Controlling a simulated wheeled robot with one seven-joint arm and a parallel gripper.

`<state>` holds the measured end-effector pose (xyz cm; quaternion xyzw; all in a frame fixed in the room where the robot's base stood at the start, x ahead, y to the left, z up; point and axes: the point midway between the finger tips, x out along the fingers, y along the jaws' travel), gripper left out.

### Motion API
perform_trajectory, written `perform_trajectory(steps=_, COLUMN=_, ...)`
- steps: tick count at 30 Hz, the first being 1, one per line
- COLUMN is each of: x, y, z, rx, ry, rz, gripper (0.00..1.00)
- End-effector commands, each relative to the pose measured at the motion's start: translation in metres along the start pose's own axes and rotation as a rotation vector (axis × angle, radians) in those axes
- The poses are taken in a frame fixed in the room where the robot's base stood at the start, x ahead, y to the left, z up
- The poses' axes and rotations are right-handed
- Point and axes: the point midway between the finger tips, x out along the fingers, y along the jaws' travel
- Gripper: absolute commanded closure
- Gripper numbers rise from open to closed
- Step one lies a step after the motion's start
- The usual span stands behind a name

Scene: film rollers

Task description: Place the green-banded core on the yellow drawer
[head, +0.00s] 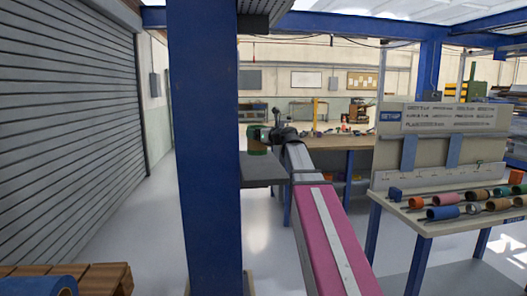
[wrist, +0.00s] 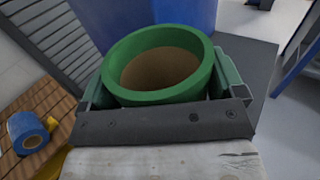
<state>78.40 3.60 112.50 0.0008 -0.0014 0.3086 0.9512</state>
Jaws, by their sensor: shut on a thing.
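My gripper (wrist: 163,82) is shut on the green-banded core (wrist: 205,52), a hollow tube with a thick green rim and a brown inside. In the wrist view the core sits between the two fingers, its open end facing the camera. In the head view, my gripper (head: 272,138) and the core (head: 256,149) are beside the blue column, above a dark grey flat surface (head: 262,172). I cannot tell whether the core touches that surface. A yellow piece (wrist: 52,164) shows at lower left in the wrist view; I cannot tell whether it is the yellow drawer.
A blue column (head: 203,150) stands close on the left. A bench (head: 430,218) with several coloured rolls is at right; a wooden-topped workbench (head: 340,142) is behind. A pallet (head: 105,280) with a blue roll (head: 45,286) is at lower left. Floor between is clear.

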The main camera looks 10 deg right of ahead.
Motion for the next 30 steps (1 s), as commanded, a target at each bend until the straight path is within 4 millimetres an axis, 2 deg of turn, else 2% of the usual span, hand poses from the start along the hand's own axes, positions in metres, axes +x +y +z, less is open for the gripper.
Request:
perform_trajectory(steps=1, x=0.006, y=-0.014, z=-0.006, rx=0.002, ry=0.001, rz=-0.002, gripper=0.38)
perform_trajectory(steps=3, x=0.01, y=-0.026, z=-0.015, rx=0.002, ry=0.001, rz=-0.002, gripper=0.38)
perform_trajectory(steps=10, x=0.019, y=-0.056, z=-0.034, rx=0.001, ry=0.0, rz=-0.001, gripper=0.38)
perform_trajectory(steps=17, x=0.02, y=-0.06, z=-0.044, rx=0.001, ry=-0.001, rz=0.0, gripper=0.38)
perform_trajectory(steps=24, x=0.019, y=-0.059, z=-0.075, rx=0.001, ry=0.0, rz=0.0, gripper=0.38)
perform_trajectory(steps=30, x=0.02, y=-0.059, z=-0.078, rx=0.0, ry=-0.001, rz=0.0, gripper=0.38)
